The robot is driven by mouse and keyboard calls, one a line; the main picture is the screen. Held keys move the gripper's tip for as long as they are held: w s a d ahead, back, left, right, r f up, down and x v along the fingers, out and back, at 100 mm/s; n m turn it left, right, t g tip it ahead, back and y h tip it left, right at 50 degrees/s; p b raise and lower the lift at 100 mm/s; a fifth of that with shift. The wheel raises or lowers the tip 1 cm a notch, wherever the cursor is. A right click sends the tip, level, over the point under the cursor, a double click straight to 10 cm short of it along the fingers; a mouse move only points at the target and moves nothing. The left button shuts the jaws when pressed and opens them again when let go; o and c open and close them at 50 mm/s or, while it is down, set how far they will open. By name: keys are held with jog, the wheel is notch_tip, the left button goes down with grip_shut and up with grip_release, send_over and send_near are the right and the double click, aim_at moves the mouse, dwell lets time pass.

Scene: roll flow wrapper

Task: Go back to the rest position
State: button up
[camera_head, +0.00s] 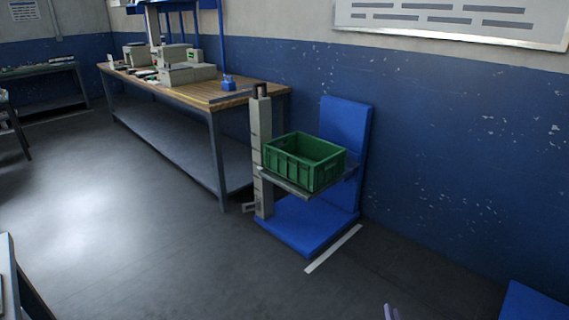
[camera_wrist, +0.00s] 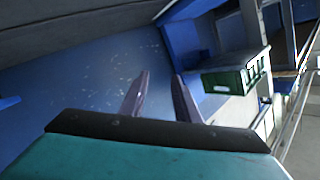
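My gripper (camera_wrist: 160,76) shows in the wrist view with its two pale purple fingers apart and nothing between them. Its fingertips also show at the bottom edge of the head view (camera_head: 391,312), over the floor. The rest of my arm is out of the head view. A green crate (camera_head: 297,172) sits on the grey platform of a blue stand, well apart from my gripper. The crate (camera_wrist: 232,80) also shows tilted in the wrist view, right of the fingers. Its inside looks empty from the head view, though its floor is partly hidden.
The blue stand (camera_head: 346,127) is against the blue wall, beside a wooden-topped workbench (camera_head: 235,92) with several boxes and a small blue item (camera_head: 228,83). A blue object (camera_head: 531,302) is cut off at lower right. A table edge (camera_head: 9,275) is at lower left. The middle floor is clear.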

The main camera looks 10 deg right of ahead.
jog(key=w+a+r+n+g+y+p, duration=0.1)
jog(key=a+r+g+p, duration=0.1)
jog(key=a, duration=0.6)
jog(key=w+a+r+n+g+y+p, duration=0.1)
jog(key=a+g+p, duration=0.15)
jog(key=a, duration=0.55)
jog(key=s+a+n+g+p, duration=0.25)
jog(key=s+a, duration=0.35)
jog(key=a, duration=0.4)
jog(key=s+a+r+n+g, duration=0.1)
jog(key=s+g, duration=0.3)
jog(key=s, duration=0.6)
jog(key=s+a+r+n+g+y+p, duration=0.1)
jog(key=s+a+r+g, duration=0.2)
jog(key=s, duration=0.8)
jog(key=s+a+r+n+g+p, duration=0.1)
jog(key=s+a+r+n+g, duration=0.1)
jog(key=s+a+g, duration=0.2)
jog(key=s+g, duration=0.3)
jog(key=s, duration=0.4)
jog(key=shift+s+a+y, duration=0.2)
jog(key=shift+a+y, duration=0.05)
jog(key=shift+y, duration=0.05)
